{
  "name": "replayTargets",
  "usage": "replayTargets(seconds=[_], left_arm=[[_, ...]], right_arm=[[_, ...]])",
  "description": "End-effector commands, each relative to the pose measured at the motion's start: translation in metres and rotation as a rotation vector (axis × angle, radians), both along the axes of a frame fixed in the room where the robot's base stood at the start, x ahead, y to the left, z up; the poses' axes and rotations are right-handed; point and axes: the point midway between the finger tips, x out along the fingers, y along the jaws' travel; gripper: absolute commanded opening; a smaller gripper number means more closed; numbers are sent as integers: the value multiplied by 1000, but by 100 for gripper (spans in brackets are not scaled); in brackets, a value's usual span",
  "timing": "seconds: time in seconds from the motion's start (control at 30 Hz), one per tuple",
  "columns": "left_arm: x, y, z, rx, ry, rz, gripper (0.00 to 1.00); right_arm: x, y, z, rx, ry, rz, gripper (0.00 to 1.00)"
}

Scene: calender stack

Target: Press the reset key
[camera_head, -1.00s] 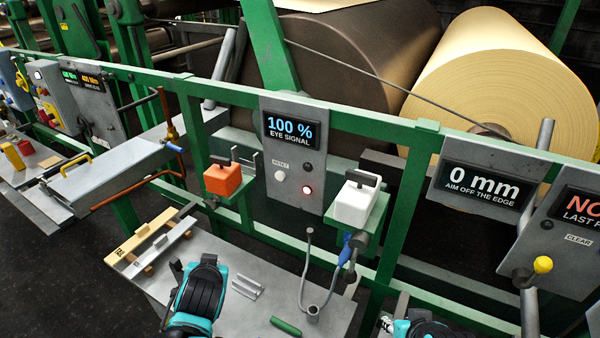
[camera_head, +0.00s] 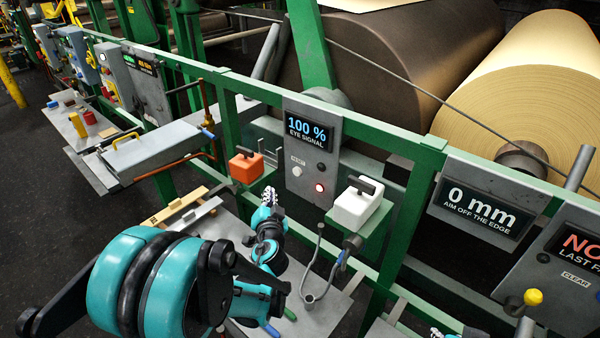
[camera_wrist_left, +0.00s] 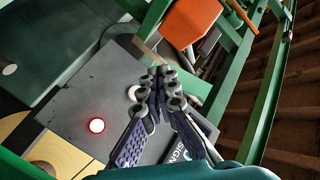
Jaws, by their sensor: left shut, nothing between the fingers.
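The reset key is a round pale button (camera_head: 296,171) under a small RESET label on the grey eye signal panel (camera_head: 323,150). A lit red lamp (camera_head: 319,188) sits to its lower right. My left gripper (camera_head: 269,194) is shut and empty, below and left of the key in the head view. In the left wrist view the shut fingers (camera_wrist_left: 160,76) partly cover the pale key (camera_wrist_left: 133,93), and the red lamp (camera_wrist_left: 97,126) glows to the left. I cannot tell whether the fingertips touch the panel. My right gripper (camera_head: 438,332) barely shows at the bottom edge.
An orange block (camera_head: 246,168) with a handle is on a green bracket left of the panel; a white block (camera_head: 357,204) is to its right. A forked metal rod (camera_head: 318,265) stands below the panel. Green rails (camera_head: 385,148) run across the frame.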

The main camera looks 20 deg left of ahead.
Motion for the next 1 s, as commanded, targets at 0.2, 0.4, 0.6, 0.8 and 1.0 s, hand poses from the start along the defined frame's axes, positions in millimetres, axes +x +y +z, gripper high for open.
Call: replayTargets(seconds=[0.2, 0.4, 0.6, 0.8, 1.0], left_arm=[[2, -1, 0, 0, 0, -1, 0], [19, -6, 0, -1, 2, -1, 0], [46, -16, 1, -1, 1, -2, 0], [69, -24, 0, 0, 0, -1, 0], [81, -28, 0, -1, 1, 0, 0]], right_arm=[[0, 0, 0, 0, 0, 0, 34], [0, 0, 1, 0, 0, 0, 34], [0, 0, 3, 0, 0, 0, 34], [0, 0, 2, 0, 0, 0, 34], [0, 0, 1, 0, 0, 0, 34]])
